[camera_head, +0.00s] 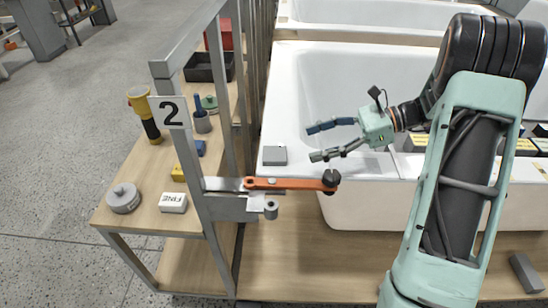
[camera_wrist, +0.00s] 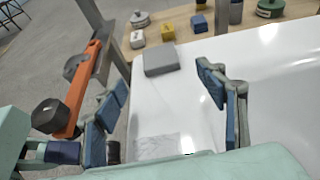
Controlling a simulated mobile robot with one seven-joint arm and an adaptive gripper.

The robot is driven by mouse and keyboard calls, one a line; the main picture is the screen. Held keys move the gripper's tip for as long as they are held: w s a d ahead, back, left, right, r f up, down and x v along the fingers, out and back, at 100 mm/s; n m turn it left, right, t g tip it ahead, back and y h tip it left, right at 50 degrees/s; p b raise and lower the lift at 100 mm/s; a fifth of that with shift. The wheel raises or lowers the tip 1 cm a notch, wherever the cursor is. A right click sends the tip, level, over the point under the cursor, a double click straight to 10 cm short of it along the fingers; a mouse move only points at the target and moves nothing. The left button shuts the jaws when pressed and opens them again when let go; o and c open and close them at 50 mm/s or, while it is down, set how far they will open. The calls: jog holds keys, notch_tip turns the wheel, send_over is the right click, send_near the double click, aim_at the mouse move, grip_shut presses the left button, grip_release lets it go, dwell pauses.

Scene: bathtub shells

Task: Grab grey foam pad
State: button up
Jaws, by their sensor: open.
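The grey foam pad (camera_head: 275,155) is a small flat block lying on the white rim of the bathtub shell (camera_head: 287,100), near its left front corner. It also shows in the wrist view (camera_wrist: 161,59), ahead of my gripper and between the lines of its fingers. My gripper (camera_head: 314,143) is open and empty, to the right of the pad and apart from it. In the wrist view its blue-padded fingers (camera_wrist: 165,108) are spread wide on the left and right. Nothing hides the pad.
An orange bar (camera_head: 290,184) with a black knob (camera_head: 331,178) juts from the metal post, close to my gripper's lower finger. A wooden shelf (camera_head: 140,190) at left holds a white block marked FINE (camera_head: 173,203), a grey round weight (camera_head: 123,198) and other tools.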

aim_at(276, 153)
jog(key=b+x, duration=0.2)
jog(key=x, duration=0.7)
jog(key=shift+a, duration=0.45)
jog(key=shift+c, duration=0.6)
jog(key=c, duration=0.8)
